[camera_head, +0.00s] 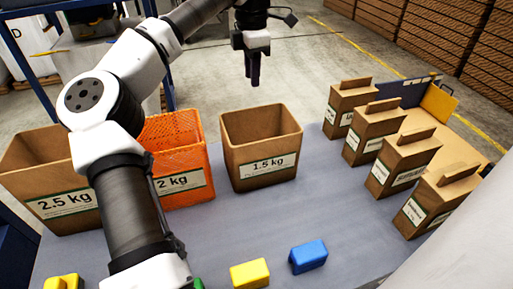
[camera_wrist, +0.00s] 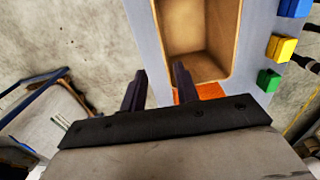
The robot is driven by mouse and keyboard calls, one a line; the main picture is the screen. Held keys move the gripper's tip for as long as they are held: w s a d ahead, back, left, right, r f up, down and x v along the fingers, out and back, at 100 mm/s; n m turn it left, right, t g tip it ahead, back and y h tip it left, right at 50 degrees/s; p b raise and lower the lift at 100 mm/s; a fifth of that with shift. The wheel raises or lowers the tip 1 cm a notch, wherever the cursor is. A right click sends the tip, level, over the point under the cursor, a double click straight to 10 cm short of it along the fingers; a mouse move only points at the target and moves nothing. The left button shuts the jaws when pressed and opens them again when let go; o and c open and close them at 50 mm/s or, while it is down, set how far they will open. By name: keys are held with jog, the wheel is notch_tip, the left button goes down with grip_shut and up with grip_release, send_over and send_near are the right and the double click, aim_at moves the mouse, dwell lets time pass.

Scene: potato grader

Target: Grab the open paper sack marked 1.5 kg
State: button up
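The open brown paper sack marked 1.5 kg (camera_head: 262,146) stands upright on the grey table, its label facing my body camera and its top open. In the wrist view the same sack (camera_wrist: 202,66) shows from above, apparently empty, beyond and right of my fingers. My gripper (camera_head: 254,80) hangs fingers down above and behind the sack's far rim, not touching it. In the wrist view the two dark fingers of my gripper (camera_wrist: 159,84) are apart with nothing between them.
Left of the sack stand an orange mesh 2 kg bag (camera_head: 178,140) and a brown 2.5 kg sack (camera_head: 70,207). Several closed brown bags (camera_head: 400,160) line the right. A yellow block (camera_head: 250,273) and a blue block (camera_head: 308,257) lie in front. Table between is clear.

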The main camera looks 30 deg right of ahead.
send_over(252, 109)
notch_tip(252, 109, down, 5)
jog(key=shift+w+f+p, duration=0.15)
jog(key=shift+f+p, duration=0.75)
jog(key=shift+f, duration=1.9)
jog(key=shift+c, duration=0.4)
grip_shut()
